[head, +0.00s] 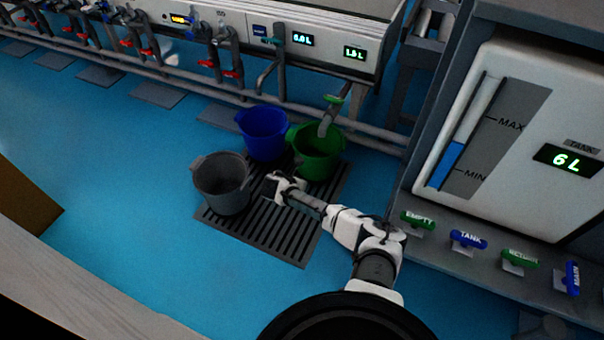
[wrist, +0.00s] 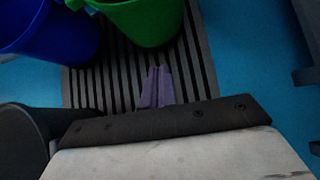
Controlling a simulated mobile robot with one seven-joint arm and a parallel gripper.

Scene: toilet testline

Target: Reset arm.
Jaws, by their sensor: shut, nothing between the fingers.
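My gripper (head: 272,184) is at the end of my outstretched arm, above the dark slatted floor grate (head: 262,233) and just right of the grey bucket. In the wrist view my gripper's fingers (wrist: 157,85) are together with nothing between them, over the grate's slats. The grey bucket (head: 222,183) stands on the grate's left side, and its dark edge shows in the wrist view (wrist: 20,140). The blue bucket (head: 263,134) and the green bucket (head: 318,153) stand behind my gripper. They also show at the top of the wrist view.
A tank unit (head: 520,130) reading 6 L stands at the right, with EMPTY, TANK, RETURN and MAIN handles below it. A long test bench (head: 230,30) with pipes and red-handled valves runs along the back.

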